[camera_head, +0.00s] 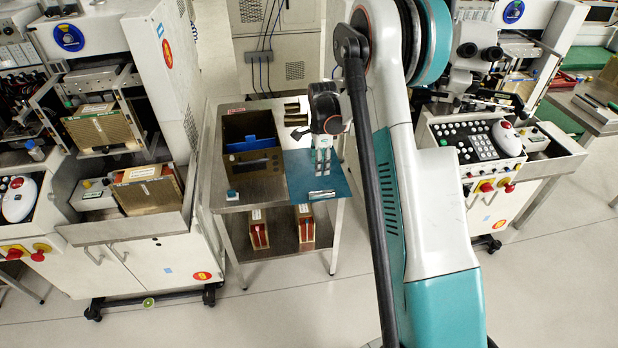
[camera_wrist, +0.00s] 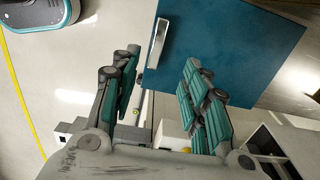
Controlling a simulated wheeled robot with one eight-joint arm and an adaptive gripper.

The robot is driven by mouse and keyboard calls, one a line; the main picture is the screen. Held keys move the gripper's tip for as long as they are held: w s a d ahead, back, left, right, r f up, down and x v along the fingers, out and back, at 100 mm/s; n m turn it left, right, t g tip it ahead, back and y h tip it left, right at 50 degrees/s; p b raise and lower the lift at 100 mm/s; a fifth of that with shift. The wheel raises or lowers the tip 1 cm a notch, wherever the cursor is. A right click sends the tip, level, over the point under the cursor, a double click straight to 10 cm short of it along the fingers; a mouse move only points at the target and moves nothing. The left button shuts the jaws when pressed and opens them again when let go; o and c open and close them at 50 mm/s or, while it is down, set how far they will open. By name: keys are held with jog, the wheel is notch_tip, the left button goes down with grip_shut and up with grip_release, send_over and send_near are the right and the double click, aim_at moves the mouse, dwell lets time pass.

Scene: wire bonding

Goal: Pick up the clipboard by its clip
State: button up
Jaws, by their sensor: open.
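The clipboard is a blue board (camera_head: 338,186) lying flat at the front right of the steel table. Its silver clip (camera_head: 322,195) is along the front side, close to the table's front edge. My gripper (camera_head: 322,172) points down over the board, just behind the clip in the head view. In the wrist view the blue board (camera_wrist: 228,45) fills the upper middle, and the clip (camera_wrist: 158,43) shows in the gap between the spread fingers. The fingers are open and empty. The height left between fingertips and clip is hard to tell.
On the table (camera_head: 262,198), a dark box (camera_head: 250,165) with a blue inside stands left of the board. A small blue-and-white item (camera_head: 232,195) is at the front left. Dark trays (camera_head: 296,112) are at the back. Machines flank the table. Floor lies open in front.

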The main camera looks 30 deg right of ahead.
jog(key=b, duration=0.3)
send_over(322, 192)
jog(key=f, duration=0.6)
jog(key=a+f, duration=0.1)
jog(key=f, duration=0.2)
jog(key=shift+w, duration=0.1)
jog(key=shift+d+f+b, duration=0.2)
jog(key=shift+f+b, duration=0.3)
jog(key=shift+f, duration=0.85)
jog(key=shift+d+f+b, duration=0.2)
jog(key=shift+f+b, duration=0.25)
jog(key=shift+f, duration=0.85)
jog(key=shift+s, duration=0.2)
jog(key=shift+c, duration=0.3)
jog(key=shift+r, duration=0.1)
grip_shut()
